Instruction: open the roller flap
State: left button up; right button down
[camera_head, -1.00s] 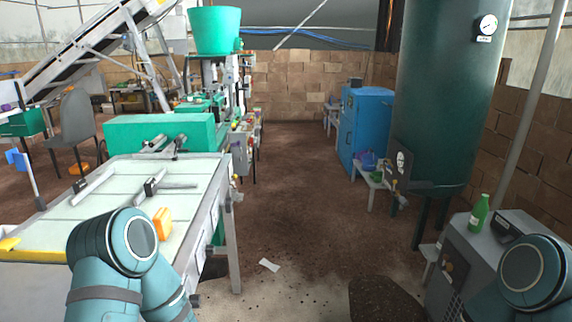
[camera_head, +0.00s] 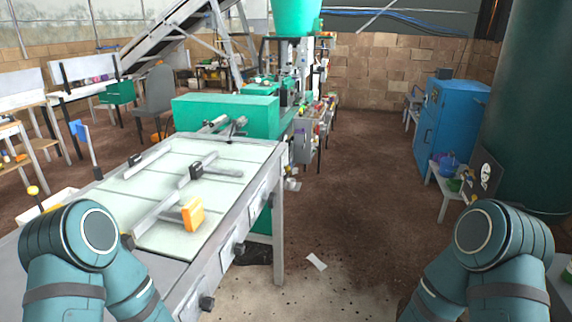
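I cannot tell for certain which part is the roller flap. A long machine table (camera_head: 214,160) with a pale panelled top stands at left centre. A green box-shaped housing (camera_head: 226,115) sits across its far end, with metal fittings at its near edge. Grey bars lie on the top, and an orange block (camera_head: 193,214) is at the end of one bar. Neither gripper shows. Only the upper links of my two arms appear, at the bottom left and bottom right.
Dark knobs (camera_head: 206,303) stick out along the table's right side. A brown floor aisle (camera_head: 365,190) runs clear to the brick wall. A blue cabinet (camera_head: 449,125), a low white stool (camera_head: 446,185) and a large dark green tank (camera_head: 530,110) stand on the right. White paper (camera_head: 316,261) lies on the floor.

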aim_at(284, 158)
jog(key=i+l, duration=0.2)
jog(key=i, duration=0.3)
jog(key=i+l+z, duration=0.15)
jog(key=i, duration=0.35)
jog(key=i+l, duration=0.25)
jog(key=i, duration=0.25)
jog(key=i+l+z, duration=0.15)
jog(key=i, duration=0.35)
